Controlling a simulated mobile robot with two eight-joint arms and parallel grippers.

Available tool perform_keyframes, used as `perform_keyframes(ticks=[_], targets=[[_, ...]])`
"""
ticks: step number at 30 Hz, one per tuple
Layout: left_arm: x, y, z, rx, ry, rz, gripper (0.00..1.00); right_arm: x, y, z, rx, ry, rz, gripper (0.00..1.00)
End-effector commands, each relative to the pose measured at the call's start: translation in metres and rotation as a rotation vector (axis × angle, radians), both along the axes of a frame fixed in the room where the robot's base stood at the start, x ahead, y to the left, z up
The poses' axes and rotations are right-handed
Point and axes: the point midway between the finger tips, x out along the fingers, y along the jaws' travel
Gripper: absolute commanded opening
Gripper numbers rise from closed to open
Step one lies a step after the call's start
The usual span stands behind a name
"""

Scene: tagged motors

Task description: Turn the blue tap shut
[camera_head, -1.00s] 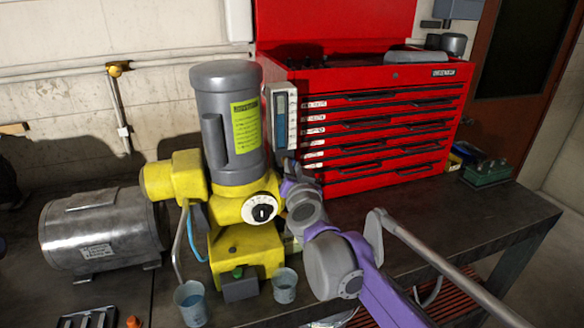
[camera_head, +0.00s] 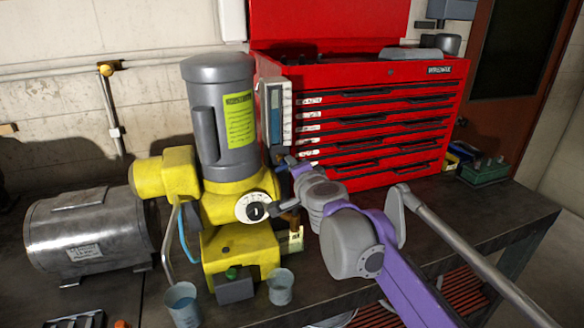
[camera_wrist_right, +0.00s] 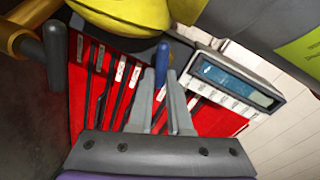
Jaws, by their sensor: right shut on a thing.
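The blue tap handle (camera_wrist_right: 163,60) shows in the right wrist view, between the tips of my right gripper's fingers (camera_wrist_right: 161,88). The fingers are closed on it, and they hide part of it. In the head view my right gripper (camera_head: 281,163) is beside the grey pump motor (camera_head: 220,110), just right of the yellow housing. The tap is too small and covered to make out clearly there. My left gripper is in neither current view.
A dark-handled brass valve shows in the wrist view (camera_wrist_right: 52,50), near the yellow pump body (camera_head: 235,245). A panel with a blue window (camera_wrist_right: 235,80) is close right of the fingers. The red tool chest (camera_head: 370,120) stands behind. Two cups (camera_head: 183,303) stand at the front.

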Motion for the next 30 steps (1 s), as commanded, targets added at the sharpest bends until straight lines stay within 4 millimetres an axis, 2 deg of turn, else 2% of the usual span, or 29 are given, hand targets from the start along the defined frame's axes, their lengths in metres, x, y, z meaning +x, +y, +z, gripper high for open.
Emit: perform_keyframes(ticks=[8, 18, 30], targets=[[0.000, 0.000, 0.005, 0.000, -0.002, 0.000, 0.00, 0.000, 0.001, -0.002, 0.106, 0.036, 0.005, 0.00], [0.002, 0.000, 0.021, 0.000, -0.007, 0.000, 0.00, 0.000, 0.000, -0.003, 0.258, 0.085, 0.006, 0.00], [0.003, 0.000, 0.027, 0.000, -0.008, 0.000, 0.00, 0.000, 0.001, -0.006, 0.320, 0.107, 0.007, 0.00]])
